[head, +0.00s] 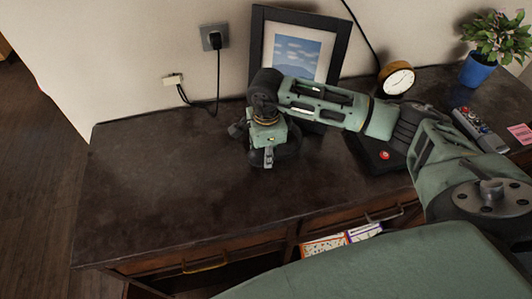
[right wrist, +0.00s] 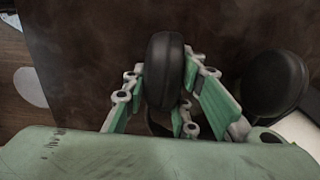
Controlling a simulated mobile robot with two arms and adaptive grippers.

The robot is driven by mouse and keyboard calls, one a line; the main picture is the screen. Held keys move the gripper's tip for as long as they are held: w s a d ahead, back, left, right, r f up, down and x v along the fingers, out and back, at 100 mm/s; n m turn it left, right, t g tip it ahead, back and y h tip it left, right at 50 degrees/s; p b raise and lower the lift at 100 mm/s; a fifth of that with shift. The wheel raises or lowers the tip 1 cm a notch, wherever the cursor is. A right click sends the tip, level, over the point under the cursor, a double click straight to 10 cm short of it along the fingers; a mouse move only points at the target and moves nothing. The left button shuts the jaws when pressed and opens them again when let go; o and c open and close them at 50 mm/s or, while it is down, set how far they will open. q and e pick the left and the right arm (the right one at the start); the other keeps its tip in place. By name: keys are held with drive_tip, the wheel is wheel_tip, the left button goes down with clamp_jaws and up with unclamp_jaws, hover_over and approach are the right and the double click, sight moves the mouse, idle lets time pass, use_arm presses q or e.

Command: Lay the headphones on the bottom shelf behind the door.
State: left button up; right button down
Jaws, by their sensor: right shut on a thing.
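The headphones are black, with two round padded ear cups. In the right wrist view one ear cup (right wrist: 165,58) stands between the fingers of my right gripper (right wrist: 163,98), which is shut on it. The other ear cup (right wrist: 274,82) is to the right, outside the fingers. In the head view my right gripper (head: 268,157) points down at the desktop in front of the picture frame. The headphones (head: 290,150) show there only as a dark shape, mostly hidden by the gripper. I cannot tell whether they touch the desk. The bottom shelf is not clearly visible. My left gripper is out of view.
The dark desk (head: 150,190) is clear on its left. A picture frame (head: 335,62), a clock (head: 397,79), a potted plant (head: 478,68) and a remote (head: 478,128) stand or lie toward the back and right. A brass handle (head: 205,264) and books (head: 325,246) show below the top.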

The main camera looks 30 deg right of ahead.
drive_tip(key=shift+f, duration=0.25)
drive_tip(key=shift+f, duration=0.1)
drive_tip(key=c, duration=1.9)
unclamp_jaws()
drive_tip(key=shift+f, duration=0.1)
drive_tip(key=o, duration=0.5)
drive_tip(key=shift+c, duration=0.2)
